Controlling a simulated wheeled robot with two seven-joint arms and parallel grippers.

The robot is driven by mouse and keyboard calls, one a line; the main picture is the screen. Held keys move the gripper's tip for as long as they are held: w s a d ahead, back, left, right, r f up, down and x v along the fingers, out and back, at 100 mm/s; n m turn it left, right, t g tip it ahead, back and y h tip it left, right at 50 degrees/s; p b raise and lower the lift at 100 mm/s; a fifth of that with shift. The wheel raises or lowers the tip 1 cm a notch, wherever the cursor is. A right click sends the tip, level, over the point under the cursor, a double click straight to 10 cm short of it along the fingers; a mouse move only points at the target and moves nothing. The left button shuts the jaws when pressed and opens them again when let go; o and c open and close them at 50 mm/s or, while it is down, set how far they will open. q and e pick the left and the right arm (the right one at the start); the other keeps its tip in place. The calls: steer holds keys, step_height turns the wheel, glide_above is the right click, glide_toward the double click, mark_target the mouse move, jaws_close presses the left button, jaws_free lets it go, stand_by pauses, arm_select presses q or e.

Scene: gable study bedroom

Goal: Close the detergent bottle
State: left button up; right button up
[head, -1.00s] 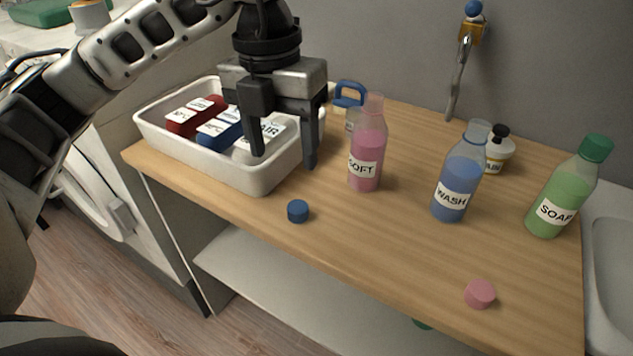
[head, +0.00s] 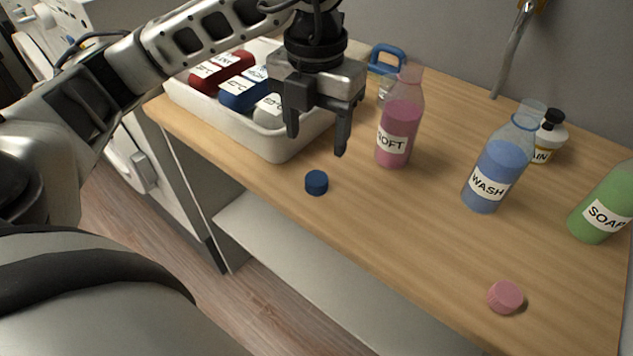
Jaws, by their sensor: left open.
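A bottle of blue liquid labelled WASH (head: 494,172) stands upright and uncapped on the wooden counter, right of centre. A bottle of pink liquid labelled SOFT (head: 399,125) stands upright and uncapped to its left. A blue cap (head: 316,183) lies on the counter near the front edge. A pink cap (head: 505,297) lies at the front right. A bottle of green liquid labelled SOAP (head: 600,208) is cut off at the right edge. My left gripper (head: 317,145) is open and empty, pointing down above the blue cap and left of the SOFT bottle. My right gripper is not in view.
A white bin (head: 277,151) with red, blue and grey labelled items stands at the counter's left end. A small white bottle with a black top (head: 549,137) stands behind the WASH bottle. The counter's middle front (head: 410,225) is clear.

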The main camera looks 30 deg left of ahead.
mark_target(316, 178)
arm_select(q)
steer(key=shift+f, duration=1.6)
steer(key=shift+f+p, duration=0.5)
steer(key=shift+f, duration=2.1)
steer(key=c, duration=1)
